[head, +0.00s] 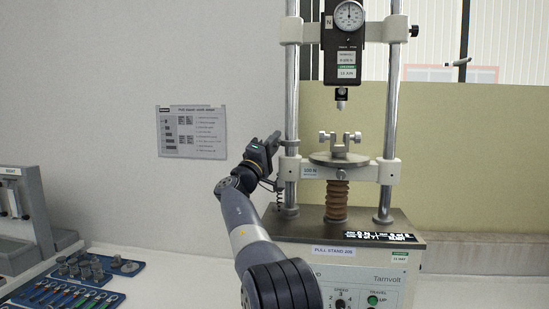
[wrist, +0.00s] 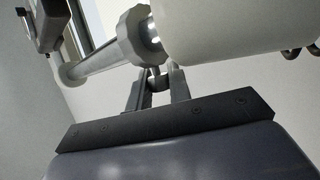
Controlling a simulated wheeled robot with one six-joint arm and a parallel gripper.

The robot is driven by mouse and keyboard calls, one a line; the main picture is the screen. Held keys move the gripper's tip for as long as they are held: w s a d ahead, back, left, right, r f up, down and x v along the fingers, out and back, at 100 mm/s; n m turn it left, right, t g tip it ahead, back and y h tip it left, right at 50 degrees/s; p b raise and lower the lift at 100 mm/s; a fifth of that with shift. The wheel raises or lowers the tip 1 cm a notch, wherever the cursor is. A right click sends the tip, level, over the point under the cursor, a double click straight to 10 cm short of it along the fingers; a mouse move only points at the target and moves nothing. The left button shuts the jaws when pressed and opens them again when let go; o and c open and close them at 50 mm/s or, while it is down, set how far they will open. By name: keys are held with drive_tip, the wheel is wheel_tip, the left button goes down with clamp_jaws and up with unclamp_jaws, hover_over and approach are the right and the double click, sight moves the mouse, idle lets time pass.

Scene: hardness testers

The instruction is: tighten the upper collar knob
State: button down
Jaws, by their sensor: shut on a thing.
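The upper collar (head: 291,143) is a grey ring around the left column of the pull stand, just above the pale crosshead (head: 366,171). In the wrist view the collar (wrist: 134,36) sits on the metal column beside the large pale crosshead end. My gripper (head: 275,143) reaches in from the left at collar height. In the wrist view my gripper (wrist: 158,76) has its two fingers shut on the collar knob (wrist: 155,71), just below the collar. The fingers hide most of the knob, and its turn angle cannot be told.
A round plate (head: 341,159) with a two-knobbed clamp stands at the middle of the crosshead. The force gauge (head: 343,43) hangs above. A blue tray of tools (head: 70,294) lies at lower left. A wall chart (head: 191,132) hangs behind.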

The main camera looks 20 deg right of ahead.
drive_tip(key=shift+f+m+g+h+b, duration=0.15)
drive_tip(key=shift+m+g+h+b, duration=0.25)
drive_tip(key=shift+m+h+b, duration=1.1)
drive_tip(key=shift+h+b, duration=0.1)
drive_tip(key=shift+h, duration=0.1)
drive_tip(key=shift+r, duration=0.2)
drive_tip(key=c, duration=1.3)
unclamp_jaws()
drive_tip(key=shift+s+a+f+b, duration=0.1)
drive_tip(key=shift+a+f+b, duration=0.15)
drive_tip(key=shift+f+b, duration=0.2)
drive_tip(key=b+v, duration=0.4)
drive_tip(key=v, duration=0.6)
drive_tip(key=shift+r, duration=0.15)
